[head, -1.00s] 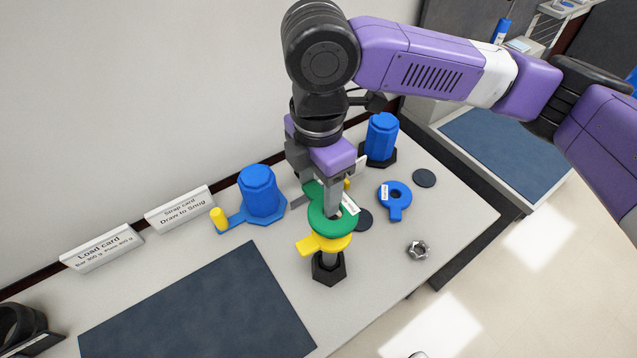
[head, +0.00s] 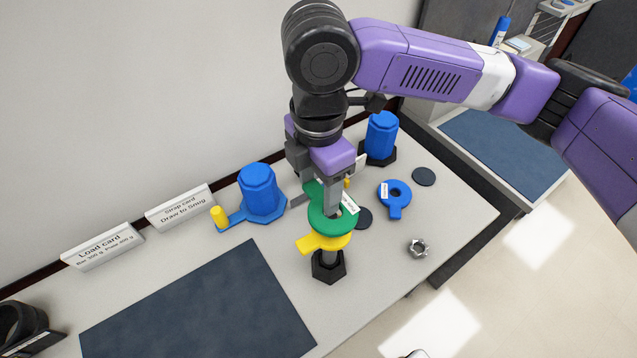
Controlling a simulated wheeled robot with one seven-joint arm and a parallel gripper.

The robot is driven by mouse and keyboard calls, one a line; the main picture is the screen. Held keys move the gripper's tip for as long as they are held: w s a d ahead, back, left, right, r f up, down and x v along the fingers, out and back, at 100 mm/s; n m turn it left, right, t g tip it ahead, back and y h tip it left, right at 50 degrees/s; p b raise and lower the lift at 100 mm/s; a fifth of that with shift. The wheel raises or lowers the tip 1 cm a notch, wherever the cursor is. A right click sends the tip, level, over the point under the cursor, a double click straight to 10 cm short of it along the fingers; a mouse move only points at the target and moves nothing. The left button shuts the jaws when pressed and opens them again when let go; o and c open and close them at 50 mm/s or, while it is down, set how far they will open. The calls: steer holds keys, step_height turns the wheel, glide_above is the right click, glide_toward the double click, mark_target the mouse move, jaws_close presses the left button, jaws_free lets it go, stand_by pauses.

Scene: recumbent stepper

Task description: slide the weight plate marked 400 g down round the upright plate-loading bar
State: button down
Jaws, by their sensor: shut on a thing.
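My gripper (head: 333,205) points down, shut on a green weight plate (head: 322,220) with a tab and a white label too small to read. The green plate sits directly over a yellow plate (head: 312,244) with a tab. The yellow plate is around the upright plate-loading bar (head: 330,258), above its black hexagonal base (head: 328,272). My fingers hide the green plate's hole, so I cannot tell whether the bar passes through it, or whether the two plates touch. No 400 g marking is legible.
A blue ring plate (head: 400,190) lies to the right, near dark discs (head: 424,177) and a metal nut (head: 418,248). Two cards (head: 103,247) line the wall. A dark mat (head: 200,310) covers the front left.

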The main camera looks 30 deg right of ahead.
mark_target(319, 193)
steer(key=shift+f, duration=0.3)
stand_by(0.4)
steer(key=shift+c, duration=0.3)
jaws_free()
steer(key=shift+r+p, duration=3)
steer(key=shift+r, duration=0.55)
step_height(319, 193, up, 8)
steer(key=b, duration=0.1)
steer(key=shift+f, duration=0.15)
